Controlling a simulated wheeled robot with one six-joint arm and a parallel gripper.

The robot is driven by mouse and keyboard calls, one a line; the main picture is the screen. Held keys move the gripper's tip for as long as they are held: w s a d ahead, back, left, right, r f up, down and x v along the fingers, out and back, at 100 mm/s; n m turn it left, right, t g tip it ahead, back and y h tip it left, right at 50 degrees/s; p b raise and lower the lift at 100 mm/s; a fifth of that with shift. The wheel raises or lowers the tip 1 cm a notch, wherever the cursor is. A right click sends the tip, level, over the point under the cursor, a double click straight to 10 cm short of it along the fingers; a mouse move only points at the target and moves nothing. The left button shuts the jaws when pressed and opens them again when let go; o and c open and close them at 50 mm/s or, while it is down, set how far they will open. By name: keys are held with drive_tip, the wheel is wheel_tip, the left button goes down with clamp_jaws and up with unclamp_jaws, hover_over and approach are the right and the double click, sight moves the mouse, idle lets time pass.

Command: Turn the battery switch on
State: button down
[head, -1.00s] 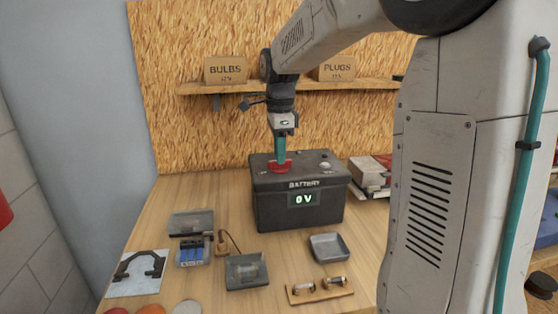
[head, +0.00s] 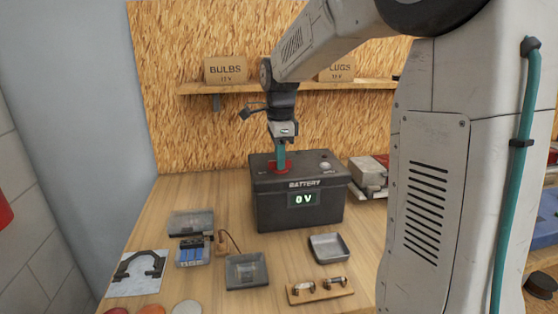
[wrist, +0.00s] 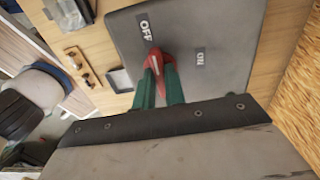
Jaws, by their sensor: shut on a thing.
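The battery (head: 300,205) is a dark box on the bench, and its front display (head: 303,199) reads 0 V. Its red switch (head: 270,166) sits on the left of its top, partly hidden by my fingers. The switch also shows in the wrist view (wrist: 154,60), with an OFF label (wrist: 146,30) near its tip and an ON label (wrist: 200,58) off to its right. The red tip lies nearer the OFF label. My gripper (head: 280,166) reaches down from above, its green fingers (wrist: 160,82) shut on the switch, one on each side.
In front of the battery lie a small grey tray (head: 329,247), a fuse holder (head: 320,291), a dark square case (head: 246,271) and an open box with blue parts (head: 192,255). A shelf (head: 300,86) with cardboard boxes is behind.

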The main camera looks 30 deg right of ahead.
drive_tip(key=m, duration=0.3)
drive_tip(key=shift+m, duration=0.4)
drive_tip(key=shift+w+m, duration=0.1)
drive_tip(key=shift+m, duration=0.6)
drive_tip(key=m, duration=0.3)
drive_tip(key=shift+m, duration=1.1)
drive_tip(key=shift+r, duration=0.1)
